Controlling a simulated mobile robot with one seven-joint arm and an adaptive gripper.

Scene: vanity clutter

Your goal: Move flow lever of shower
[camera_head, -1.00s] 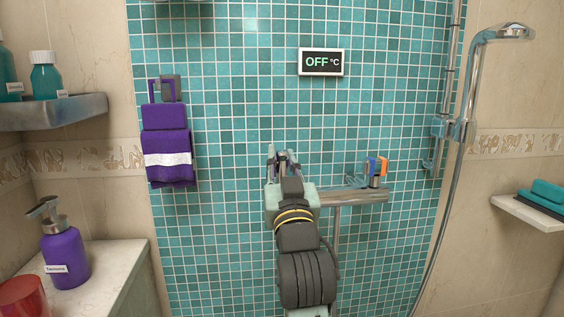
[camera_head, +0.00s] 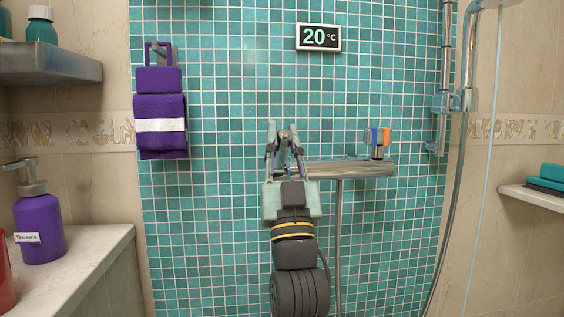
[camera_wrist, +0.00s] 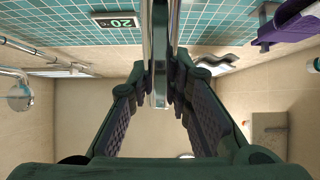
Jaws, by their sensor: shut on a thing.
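The chrome shower bar (camera_head: 348,169) runs across the tiled wall, with a blue-and-orange marked knob (camera_head: 377,140) at its right end. My gripper (camera_head: 285,136) is at the bar's left end, fingers pointing up, shut on the flow lever. In the wrist view the lever (camera_wrist: 160,45) is a shiny upright chrome piece between my gripper's pads (camera_wrist: 163,100). My gripper hides much of the lever in the head view. The wall display (camera_head: 318,37) reads 20 °C.
A purple towel (camera_head: 160,108) hangs at the left. A purple soap bottle (camera_head: 39,228) stands on the counter (camera_head: 95,245) at lower left. The shower hose (camera_head: 455,190) and rail (camera_head: 444,60) are at the right. A small shelf (camera_head: 535,196) is far right.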

